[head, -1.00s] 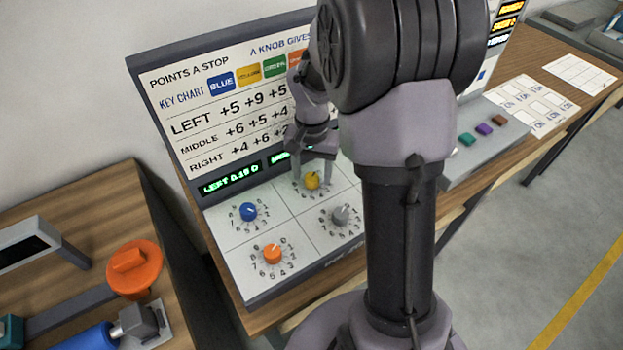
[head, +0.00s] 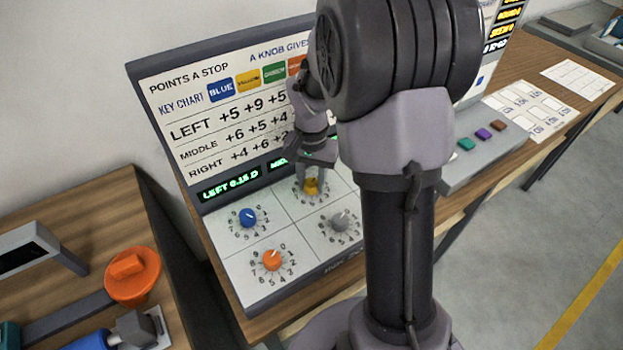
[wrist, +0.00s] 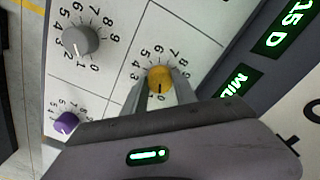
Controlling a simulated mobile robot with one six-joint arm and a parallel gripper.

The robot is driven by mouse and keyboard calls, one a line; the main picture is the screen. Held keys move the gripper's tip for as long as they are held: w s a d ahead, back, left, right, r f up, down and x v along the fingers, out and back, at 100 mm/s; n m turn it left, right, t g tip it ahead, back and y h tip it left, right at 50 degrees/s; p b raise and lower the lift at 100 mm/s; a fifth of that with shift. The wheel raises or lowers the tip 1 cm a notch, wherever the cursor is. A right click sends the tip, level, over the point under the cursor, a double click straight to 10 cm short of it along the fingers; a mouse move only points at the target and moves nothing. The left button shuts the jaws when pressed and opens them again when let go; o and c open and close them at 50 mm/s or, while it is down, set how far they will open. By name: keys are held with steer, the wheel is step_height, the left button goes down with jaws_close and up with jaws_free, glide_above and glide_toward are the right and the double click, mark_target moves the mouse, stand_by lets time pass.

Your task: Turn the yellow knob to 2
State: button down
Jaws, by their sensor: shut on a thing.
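The yellow knob (head: 311,186) sits on the upper middle part of the white dial panel (head: 232,254). In the wrist view the yellow knob (wrist: 160,79) has numbers around it, and its dark pointer mark faces the 0. My gripper (head: 313,178) is shut on the yellow knob from above. In the wrist view the fingers of my gripper (wrist: 160,88) lie on both sides of the knob.
A blue knob (head: 248,217), an orange knob (head: 272,260) and a grey knob (head: 340,221) share the panel; a purple knob (wrist: 66,123) shows in the wrist view. A key chart board (head: 200,170) and green displays (head: 229,187) stand behind. My arm hides the panel's right part.

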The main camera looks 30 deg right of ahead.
mark_target(311, 183)
steer(key=m+b, duration=0.1)
steer(key=m, duration=0.4)
steer(key=shift+m, duration=0.4)
steer(key=m, duration=0.5)
steer(key=shift+b, duration=0.4)
steer(key=c, duration=1)
jaws_free()
steer(key=shift+r, duration=0.15)
step_height(311, 183, up, 17)
steer(key=p, duration=0.7)
steer(key=shift+r, duration=0.1)
